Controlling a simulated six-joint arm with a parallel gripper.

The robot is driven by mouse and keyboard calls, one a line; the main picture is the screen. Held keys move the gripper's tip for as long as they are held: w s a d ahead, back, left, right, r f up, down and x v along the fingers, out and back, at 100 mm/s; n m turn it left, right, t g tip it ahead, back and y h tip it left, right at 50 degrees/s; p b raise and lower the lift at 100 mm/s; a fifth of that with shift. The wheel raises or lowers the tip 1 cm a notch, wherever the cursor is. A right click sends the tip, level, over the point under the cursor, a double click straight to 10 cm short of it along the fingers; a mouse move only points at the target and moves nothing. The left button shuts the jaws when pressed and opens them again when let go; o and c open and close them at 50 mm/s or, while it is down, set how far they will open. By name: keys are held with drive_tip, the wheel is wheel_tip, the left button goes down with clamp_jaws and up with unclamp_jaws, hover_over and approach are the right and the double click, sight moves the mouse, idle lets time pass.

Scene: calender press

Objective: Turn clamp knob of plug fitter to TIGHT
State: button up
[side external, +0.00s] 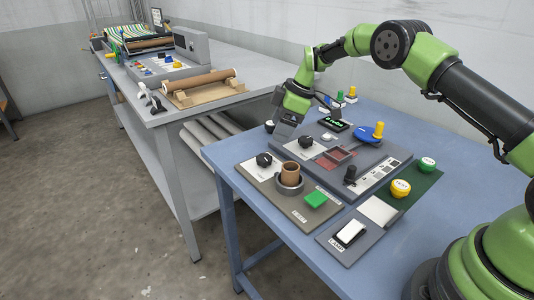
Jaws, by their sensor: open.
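A grey-beige panel (258,177), which looks like the plug fitter, lies at the table's front left. It carries a black clamp-like knob (264,160) with a pale base, a brown cylinder (290,173) standing in a grey ring (289,184), and a green block (316,200). Its lettering is too small to read, so I cannot tell the knob's setting. My gripper (281,136) points down behind this panel, beyond the black knob and apart from it. It is open, and I see nothing held; its fingertips are small here.
A larger grey panel (365,187) beside it bears another black knob (306,143), a black lever (350,175) and a blue disc (367,136) with a yellow peg. A white rocker switch (350,233) sits in front. Yellow (400,188) and green (427,164) buttons stand right.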

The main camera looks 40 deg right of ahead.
sight(265, 157)
drive_tip(key=x, duration=0.9)
drive_tip(key=c, duration=0.9)
